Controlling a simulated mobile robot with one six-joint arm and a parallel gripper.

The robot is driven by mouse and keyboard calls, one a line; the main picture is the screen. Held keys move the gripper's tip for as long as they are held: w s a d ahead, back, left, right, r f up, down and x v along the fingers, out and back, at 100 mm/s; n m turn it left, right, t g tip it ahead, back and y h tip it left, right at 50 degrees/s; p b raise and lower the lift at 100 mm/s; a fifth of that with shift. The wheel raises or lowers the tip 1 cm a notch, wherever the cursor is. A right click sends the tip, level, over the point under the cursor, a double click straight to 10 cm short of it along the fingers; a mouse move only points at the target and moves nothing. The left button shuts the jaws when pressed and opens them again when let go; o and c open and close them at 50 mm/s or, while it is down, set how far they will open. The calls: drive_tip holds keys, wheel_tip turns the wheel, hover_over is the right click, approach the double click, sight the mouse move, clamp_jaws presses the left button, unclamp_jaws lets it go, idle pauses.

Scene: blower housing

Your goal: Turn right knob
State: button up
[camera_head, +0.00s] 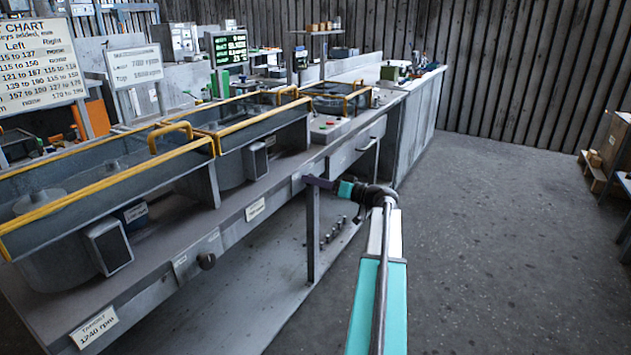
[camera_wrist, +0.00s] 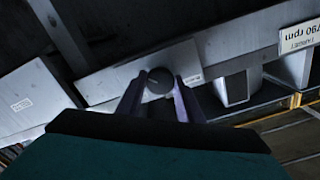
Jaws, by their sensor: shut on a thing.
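The right knob is a dark round knob (camera_wrist: 159,82) on the front rail of the bench. In the wrist view it sits between the two fingers of my gripper (camera_wrist: 158,97), which is shut on it. In the head view my gripper (camera_head: 309,181) reaches the rail from the right, and the knob is hidden there. A second dark knob (camera_head: 206,261), the left one, stands on the same rail further left and is clear of my gripper. The knob's exact turn angle cannot be read.
The bench (camera_head: 235,222) carries housings behind yellow guard rails (camera_head: 255,122). A white target label (camera_head: 95,328) is on its front. A red-button panel (camera_head: 328,126) sits above. The floor (camera_head: 490,210) at right is open.

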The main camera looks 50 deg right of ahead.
drive_tip(key=shift+d+m, duration=0.15)
drive_tip(key=shift+m, duration=0.15)
drive_tip(key=o, duration=1.1)
drive_tip(key=shift+s, duration=0.1)
drive_tip(key=shift+c, duration=0.2)
drive_tip(key=v, duration=1.3)
drive_tip(key=shift+s, duration=0.4)
